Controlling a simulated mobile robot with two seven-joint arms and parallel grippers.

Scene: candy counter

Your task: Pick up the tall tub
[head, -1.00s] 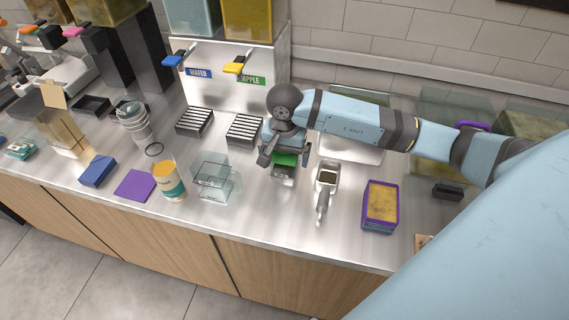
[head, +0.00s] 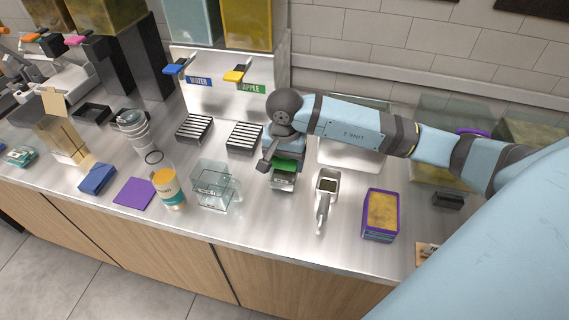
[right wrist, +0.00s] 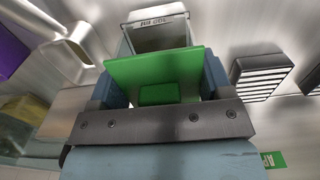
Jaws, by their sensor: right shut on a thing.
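A clear tub with a green top (head: 285,166) stands on the steel counter below my right gripper (head: 277,158). In the right wrist view, the green top (right wrist: 155,65) with its small green block lies between my two blue fingers, and my right gripper (right wrist: 158,88) is shut on it. The clear, labelled body (right wrist: 160,33) shows just beyond. Its base is partly hidden, and I cannot tell whether it touches the counter. My left gripper is not in view.
A steel scoop-like vessel (head: 325,188) and a purple-rimmed box (head: 380,215) stand to the right. Clear containers (head: 213,186) and an orange-topped cylinder (head: 168,190) stand to the left. Black slatted trays (head: 243,138) lie behind. Bare counter is in front.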

